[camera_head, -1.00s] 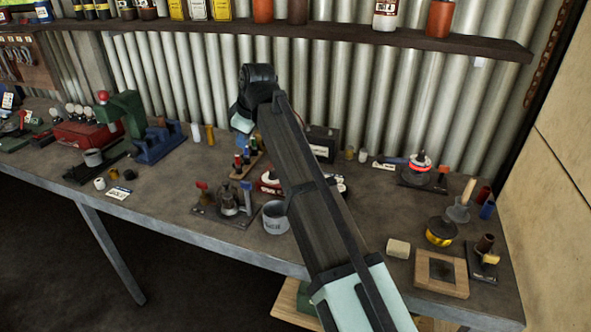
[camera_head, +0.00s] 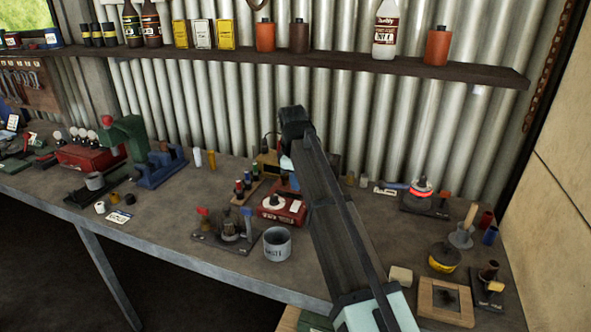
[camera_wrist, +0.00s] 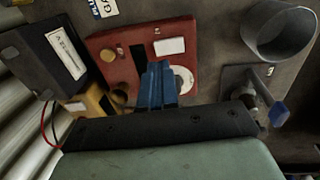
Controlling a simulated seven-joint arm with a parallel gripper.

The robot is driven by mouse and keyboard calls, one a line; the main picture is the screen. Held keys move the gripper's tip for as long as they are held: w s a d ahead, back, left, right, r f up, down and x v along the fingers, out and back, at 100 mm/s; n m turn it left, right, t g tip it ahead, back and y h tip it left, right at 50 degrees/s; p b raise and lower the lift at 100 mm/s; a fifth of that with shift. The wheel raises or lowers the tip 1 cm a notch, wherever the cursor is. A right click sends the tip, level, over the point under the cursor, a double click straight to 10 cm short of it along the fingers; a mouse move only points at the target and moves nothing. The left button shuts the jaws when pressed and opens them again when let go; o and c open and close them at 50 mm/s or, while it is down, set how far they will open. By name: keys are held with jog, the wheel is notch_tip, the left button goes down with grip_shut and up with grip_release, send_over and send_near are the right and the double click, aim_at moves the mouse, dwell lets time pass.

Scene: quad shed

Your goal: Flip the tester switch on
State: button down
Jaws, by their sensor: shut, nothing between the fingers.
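A red box (camera_head: 277,208) sits mid-bench, just left of my arm. In the wrist view the red box (camera_wrist: 112,43) shows a brass knob, a black slot, a white plate and a white disc. A small yellow unit (camera_wrist: 84,106) with red and dark wires lies beside it, also seen behind it in the head view (camera_head: 268,161). I cannot tell which is the tester, and no switch lever shows clearly. My gripper (camera_wrist: 160,72) is shut and empty, its blue fingers over the red box, hiding part of it. Contact cannot be told.
A black labelled box (camera_wrist: 58,56) stands near the yellow unit. A rack of small bottles (camera_head: 243,188) is left of the red box. A shelf (camera_head: 330,60) runs above.

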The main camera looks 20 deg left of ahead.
aim_at(297, 202)
jog(key=f, duration=0.5)
jog(key=shift+w+f, duration=0.3)
jog(key=shift+w, duration=0.1)
